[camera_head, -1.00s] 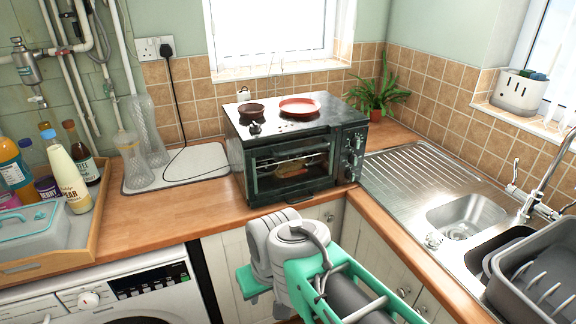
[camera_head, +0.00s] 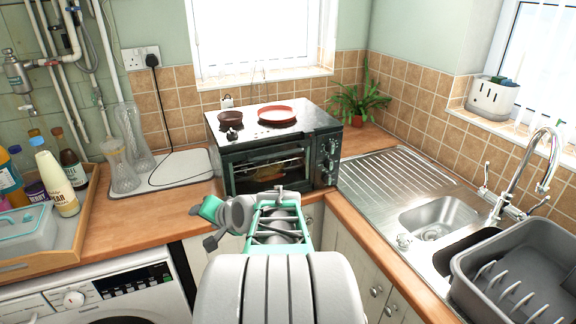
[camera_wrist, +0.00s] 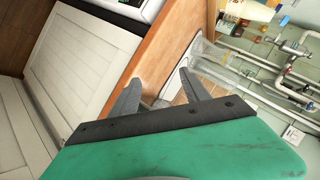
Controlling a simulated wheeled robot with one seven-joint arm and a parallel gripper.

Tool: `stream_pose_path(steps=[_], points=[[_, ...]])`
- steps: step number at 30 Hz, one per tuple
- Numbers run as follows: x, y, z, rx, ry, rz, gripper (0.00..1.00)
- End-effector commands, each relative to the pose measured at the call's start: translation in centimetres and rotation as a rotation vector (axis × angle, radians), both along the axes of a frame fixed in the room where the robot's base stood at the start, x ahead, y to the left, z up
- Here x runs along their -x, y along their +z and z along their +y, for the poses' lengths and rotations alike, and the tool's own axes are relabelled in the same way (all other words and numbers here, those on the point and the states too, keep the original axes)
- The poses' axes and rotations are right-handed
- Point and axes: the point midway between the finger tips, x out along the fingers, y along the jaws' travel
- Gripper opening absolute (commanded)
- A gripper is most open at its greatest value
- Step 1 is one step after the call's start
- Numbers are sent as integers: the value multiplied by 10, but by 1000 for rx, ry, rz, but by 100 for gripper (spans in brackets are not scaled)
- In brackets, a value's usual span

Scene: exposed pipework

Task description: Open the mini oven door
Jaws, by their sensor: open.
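The mini oven (camera_head: 322,152) stands on the wooden counter in the corner, in the head view. Its glass door (camera_head: 268,172) is shut, with food visible behind the glass. The oven does not show in the wrist view.
Glass vases (camera_head: 124,170) and a wooden tray of bottles (camera_head: 85,225) stand left. The sink (camera_head: 437,215) and grey dish rack (camera_head: 525,280) are right.

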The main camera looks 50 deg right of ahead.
Motion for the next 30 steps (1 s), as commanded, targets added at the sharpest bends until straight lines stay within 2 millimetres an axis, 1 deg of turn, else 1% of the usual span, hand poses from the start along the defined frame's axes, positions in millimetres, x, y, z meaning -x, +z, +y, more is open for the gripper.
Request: stream_pose_path(steps=[1, 2, 3, 5, 6, 9, 12, 14, 17, 30], points=[[12, 13, -53, -81, -145, -107, 55], [20, 22, -78, -125, -217, -179, 55], [32, 34, -109, -179, -304, -271, 55], [54, 49, -148, -244, -411, -392, 55], [68, 57, -168, -277, -467, -462, 55], [98, 72, -201, -332, -560, -587, 55], [111, 79, -215, -354, -596, -644, 55], [111, 80, -217, -359, -601, -654, 55], [105, 79, -220, -360, -599, -652, 55], [61, 74, -244, -356, -597, -648, 55]])
